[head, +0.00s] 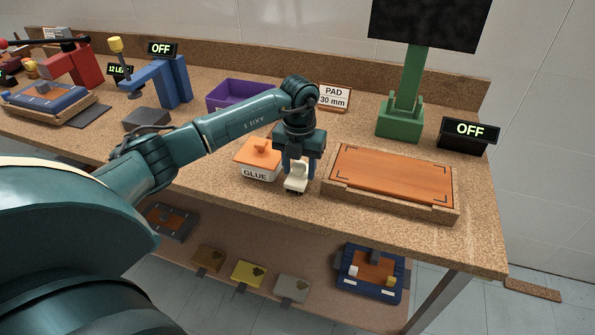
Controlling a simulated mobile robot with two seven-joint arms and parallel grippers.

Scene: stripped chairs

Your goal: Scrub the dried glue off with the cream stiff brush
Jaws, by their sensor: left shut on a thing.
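My left gripper (297,163) points down over the bench (335,222), near its front edge. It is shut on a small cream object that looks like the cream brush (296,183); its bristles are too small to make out. The brush is just right of the glue pot (258,173), a white tub with an orange lid. An orange-brown panel (393,175) with black corner marks lies in a cork-coloured tray (390,205) to the right of the gripper. I cannot make out dried glue on the panel. My right gripper is not in view.
A green stand (399,121) with a dark screen and an OFF sign (470,130) stand behind the panel. A purple bin (237,93), a PAD 30 mm sign (334,97) and a blue press (158,84) stand farther back. The lower shelf holds several small plates, some with dark blotches (258,271).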

